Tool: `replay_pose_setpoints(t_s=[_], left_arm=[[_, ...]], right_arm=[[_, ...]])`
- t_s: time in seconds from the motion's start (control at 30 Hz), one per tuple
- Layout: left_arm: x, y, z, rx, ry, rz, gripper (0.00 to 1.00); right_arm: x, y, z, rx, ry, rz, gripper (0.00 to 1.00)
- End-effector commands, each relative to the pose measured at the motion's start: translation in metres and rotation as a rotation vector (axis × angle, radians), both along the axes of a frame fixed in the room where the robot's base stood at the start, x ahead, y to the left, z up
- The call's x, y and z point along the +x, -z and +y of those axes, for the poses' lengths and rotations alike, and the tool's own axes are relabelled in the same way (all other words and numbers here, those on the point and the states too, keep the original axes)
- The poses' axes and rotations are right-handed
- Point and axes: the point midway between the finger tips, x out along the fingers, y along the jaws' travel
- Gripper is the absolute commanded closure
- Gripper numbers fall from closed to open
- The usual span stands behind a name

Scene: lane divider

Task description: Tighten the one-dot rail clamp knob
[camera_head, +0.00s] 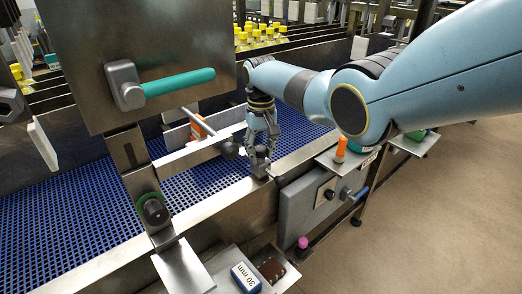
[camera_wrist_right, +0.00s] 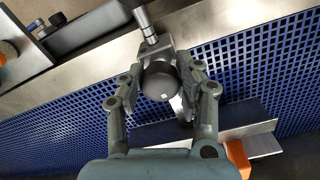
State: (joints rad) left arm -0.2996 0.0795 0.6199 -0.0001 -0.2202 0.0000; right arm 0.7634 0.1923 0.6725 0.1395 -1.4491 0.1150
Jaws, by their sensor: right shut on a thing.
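The rail clamp knob (camera_wrist_right: 160,82) is round and dark, with one white dot showing on its face in the right wrist view. It sits on a metal clamp with a short rod (camera_wrist_right: 147,25). My right gripper (camera_wrist_right: 160,78) is shut on the knob, with a finger on either side of it. In the head view my right gripper (camera_head: 260,150) reaches down to the clamp on the metal rail (camera_head: 222,205) beside the blue belt (camera_head: 80,222). The fingers mostly hide the knob there. My left gripper is not in view.
A metal panel with a green handle (camera_head: 180,82) stands at the left, above a post with a dark, green-ringed knob (camera_head: 152,210). A grey control box (camera_head: 303,205) hangs beside the rail. A "30 mm" block (camera_head: 246,278) lies in front. Yellow-capped bottles (camera_head: 255,35) stand behind.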

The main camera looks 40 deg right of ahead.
Motion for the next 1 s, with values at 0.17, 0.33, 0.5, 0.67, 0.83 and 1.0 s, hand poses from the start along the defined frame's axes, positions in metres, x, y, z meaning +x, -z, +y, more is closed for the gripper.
replay_pose_setpoints(t_s=[0.17, 0.33, 0.5, 0.67, 0.83, 1.0], left_arm=[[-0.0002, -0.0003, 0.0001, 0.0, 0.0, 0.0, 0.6], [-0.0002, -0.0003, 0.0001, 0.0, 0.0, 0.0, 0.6], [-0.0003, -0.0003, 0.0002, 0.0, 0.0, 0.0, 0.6], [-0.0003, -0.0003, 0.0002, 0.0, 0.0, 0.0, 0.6], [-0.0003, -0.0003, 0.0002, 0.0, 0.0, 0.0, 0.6], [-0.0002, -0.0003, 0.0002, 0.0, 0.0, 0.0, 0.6]], right_arm=[[0.0026, -0.0031, -0.0006, -0.002, 0.068, -0.007, 0.99], [0.003, -0.0034, -0.0006, -0.001, 0.103, -0.008, 0.99], [0.0032, -0.0037, -0.0007, -0.002, 0.114, -0.009, 0.99], [0.0034, -0.004, -0.0007, -0.002, 0.114, -0.009, 0.99], [0.0037, -0.0042, -0.0008, -0.002, 0.113, -0.01, 0.61], [0.0024, -0.0027, -0.0003, -0.001, 0.113, -0.006, 0.41]])
